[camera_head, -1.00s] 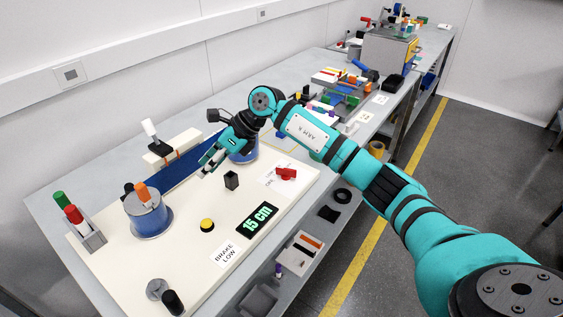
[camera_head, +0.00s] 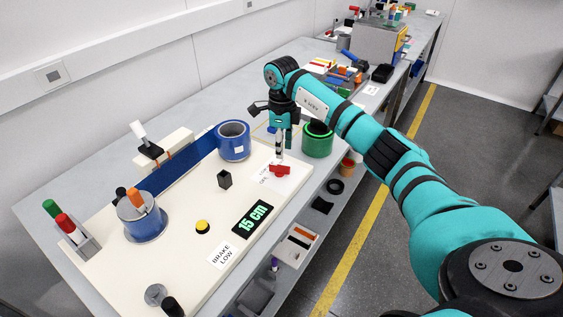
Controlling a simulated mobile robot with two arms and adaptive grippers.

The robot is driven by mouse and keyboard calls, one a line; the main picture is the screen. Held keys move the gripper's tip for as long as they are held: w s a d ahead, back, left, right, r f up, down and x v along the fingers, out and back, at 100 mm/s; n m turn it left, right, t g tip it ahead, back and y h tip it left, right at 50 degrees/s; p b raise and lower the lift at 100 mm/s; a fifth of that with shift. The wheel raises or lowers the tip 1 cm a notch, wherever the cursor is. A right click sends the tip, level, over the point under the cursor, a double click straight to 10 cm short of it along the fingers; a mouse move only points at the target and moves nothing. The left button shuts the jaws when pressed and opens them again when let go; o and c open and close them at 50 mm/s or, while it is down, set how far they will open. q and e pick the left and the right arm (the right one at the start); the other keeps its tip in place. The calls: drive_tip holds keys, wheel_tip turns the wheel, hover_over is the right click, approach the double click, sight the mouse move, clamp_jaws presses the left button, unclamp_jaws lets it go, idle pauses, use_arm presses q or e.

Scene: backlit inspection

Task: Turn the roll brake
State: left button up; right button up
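A red turn handle (camera_head: 280,170) sits on a white printed label (camera_head: 266,181) at the right side of the cream board. The label's print is too small to read fully. My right gripper (camera_head: 280,156) points down just above and behind the red handle, its tips close to it; I cannot tell whether they touch. Its finger gap is not clear. A sign reading BRAKE LOW (camera_head: 221,255) lies at the board's front edge, beside a display (camera_head: 252,219) reading 15 cm. A blue roll (camera_head: 145,222) with an orange-topped post stands at left. My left gripper is not in view.
Another blue roll (camera_head: 234,141) stands at the back of the board, and a green roll (camera_head: 318,140) is right of my gripper. A yellow button (camera_head: 203,227) and a black block (camera_head: 225,179) stand mid-board. Red and green markers (camera_head: 65,224) stand at left.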

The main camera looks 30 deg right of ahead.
sight(281, 166)
wheel_tip(281, 166, down, 7)
drive_tip(key=shift+f+p, duration=0.15)
drive_tip(key=shift+p, duration=0.4)
clamp_jaws()
